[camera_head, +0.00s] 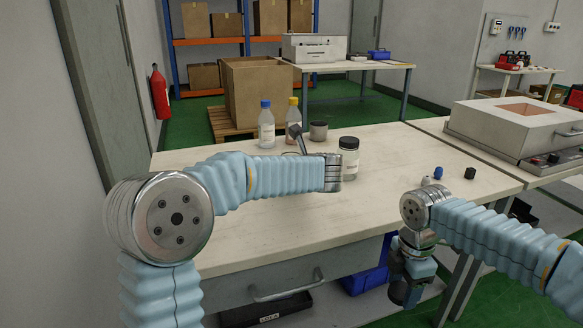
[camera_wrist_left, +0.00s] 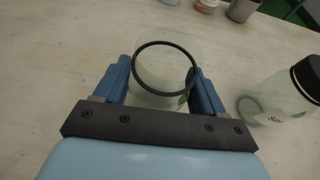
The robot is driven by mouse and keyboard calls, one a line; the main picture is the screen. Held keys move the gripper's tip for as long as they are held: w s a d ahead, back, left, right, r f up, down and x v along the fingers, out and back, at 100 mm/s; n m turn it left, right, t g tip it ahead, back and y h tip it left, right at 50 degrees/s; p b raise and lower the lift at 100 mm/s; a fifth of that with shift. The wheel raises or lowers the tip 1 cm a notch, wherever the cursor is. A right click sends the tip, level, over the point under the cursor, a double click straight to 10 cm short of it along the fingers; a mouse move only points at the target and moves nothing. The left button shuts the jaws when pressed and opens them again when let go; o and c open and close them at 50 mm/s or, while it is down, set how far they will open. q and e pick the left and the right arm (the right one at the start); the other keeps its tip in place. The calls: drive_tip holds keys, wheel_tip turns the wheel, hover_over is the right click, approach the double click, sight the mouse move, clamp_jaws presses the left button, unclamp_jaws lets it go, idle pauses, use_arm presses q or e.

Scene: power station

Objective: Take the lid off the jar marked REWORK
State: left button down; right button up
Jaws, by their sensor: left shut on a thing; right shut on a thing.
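In the left wrist view my left gripper (camera_wrist_left: 162,78) is shut around a clear glass jar (camera_wrist_left: 160,101). Its mouth, with a dark ring, shows no lid on top. No marking shows on its visible side. In the head view my left arm hides this jar. My right gripper (camera_head: 412,276) is low in front of the table edge, shut on a dark round thing that looks like a lid (camera_head: 404,293). A second jar (camera_head: 348,160) with a black lid and a white label stands beside the left gripper; it also shows in the left wrist view (camera_wrist_left: 277,97).
Behind are a blue-capped bottle (camera_head: 266,128), a yellow-capped bottle (camera_head: 292,118) and a grey metal cup (camera_head: 318,131). Small blue, white and black caps (camera_head: 470,173) lie at the right of the table (camera_head: 270,225). A large white box (camera_head: 515,128) stands further right. The table's front left is clear.

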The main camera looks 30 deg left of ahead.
use_arm(q)
drive_tip(key=shift+f, duration=0.2)
drive_tip(key=shift+c, duration=0.5)
unclamp_jaws()
